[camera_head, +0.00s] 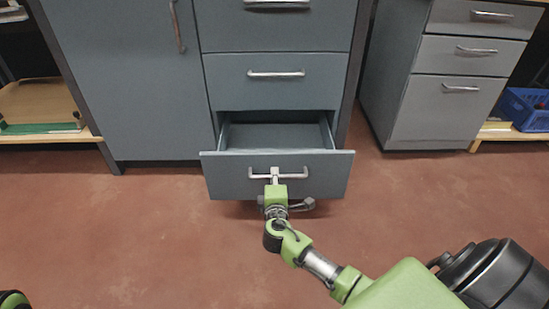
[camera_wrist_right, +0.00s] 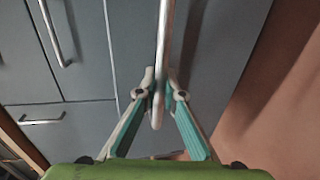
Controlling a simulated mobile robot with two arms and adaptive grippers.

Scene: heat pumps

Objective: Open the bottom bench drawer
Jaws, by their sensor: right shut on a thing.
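The bottom bench drawer (camera_head: 325,180) is pulled out from the grey bench, and its empty-looking inside shows behind the front panel. Its metal bar handle (camera_head: 298,173) sits on the front. My right gripper (camera_head: 275,177) is at the middle of this handle. In the right wrist view the handle (camera_wrist_right: 164,40) runs between the two fingers of the right gripper (camera_wrist_right: 160,90), which are closed on it. A small green and black part of mine shows at the lower left corner; my left gripper's fingers are not seen.
Closed drawers (camera_head: 275,82) sit above the open one, with a cupboard door (camera_head: 130,80) to the left. Another grey drawer unit (camera_head: 445,105) stands at right, beside a blue crate (camera_head: 525,108). The reddish floor (camera_head: 130,235) in front is clear.

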